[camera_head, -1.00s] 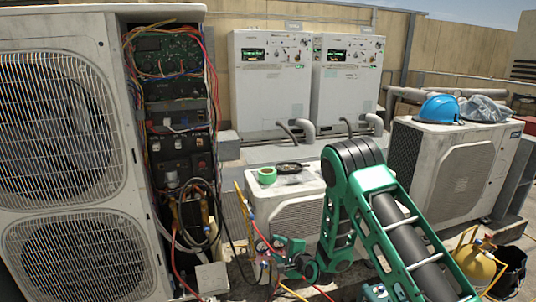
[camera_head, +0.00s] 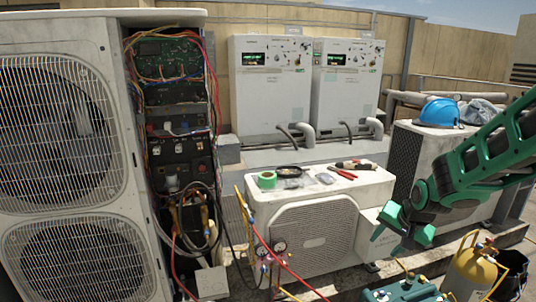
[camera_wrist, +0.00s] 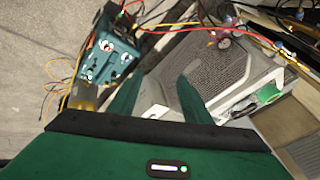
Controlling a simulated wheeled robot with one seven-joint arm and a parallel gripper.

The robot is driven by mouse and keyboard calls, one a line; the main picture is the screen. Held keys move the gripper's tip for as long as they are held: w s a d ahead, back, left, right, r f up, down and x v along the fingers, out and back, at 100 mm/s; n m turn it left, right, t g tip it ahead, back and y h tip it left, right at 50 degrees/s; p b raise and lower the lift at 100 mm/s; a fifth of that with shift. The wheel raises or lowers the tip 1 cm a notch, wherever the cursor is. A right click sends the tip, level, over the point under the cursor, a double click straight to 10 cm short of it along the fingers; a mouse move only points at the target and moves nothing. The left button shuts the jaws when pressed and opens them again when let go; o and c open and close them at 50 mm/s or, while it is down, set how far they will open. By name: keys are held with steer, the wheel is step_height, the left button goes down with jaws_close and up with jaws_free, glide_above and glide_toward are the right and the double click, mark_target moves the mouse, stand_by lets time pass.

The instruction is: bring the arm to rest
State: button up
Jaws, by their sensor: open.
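My gripper (camera_head: 388,238) is at the right of the head view, green, pointing down and to the left in front of the low condenser's right end. Its jaws are open, with nothing between them. In the wrist view my gripper (camera_wrist: 158,95) shows two green fingers spread apart. My arm reaches in from the right edge of the head view.
A low condenser (camera_head: 315,238) carries green tape (camera_head: 267,179) and red-handled pliers (camera_head: 343,174). A gauge manifold (camera_head: 268,255) with hoses hangs at its front. A teal pump (camera_head: 405,291) and yellow cylinder (camera_head: 470,270) stand below. A blue helmet (camera_head: 439,111) sits on the right condenser.

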steer(key=s+d+r+g, duration=0.2)
steer(key=s, duration=0.9)
steer(key=s+d+r+n+g, duration=0.1)
steer(key=s+d+r, duration=0.1)
steer(key=s, duration=0.8)
steer(key=s+d+r+g, duration=0.2)
steer(key=s+r, duration=0.1)
steer(key=s, duration=0.8)
steer(key=shift+s+d+n+g, duration=0.3)
steer(key=shift+n, duration=0.1)
steer(key=shift+w+f, duration=0.2)
steer(key=shift+w, duration=0.45)
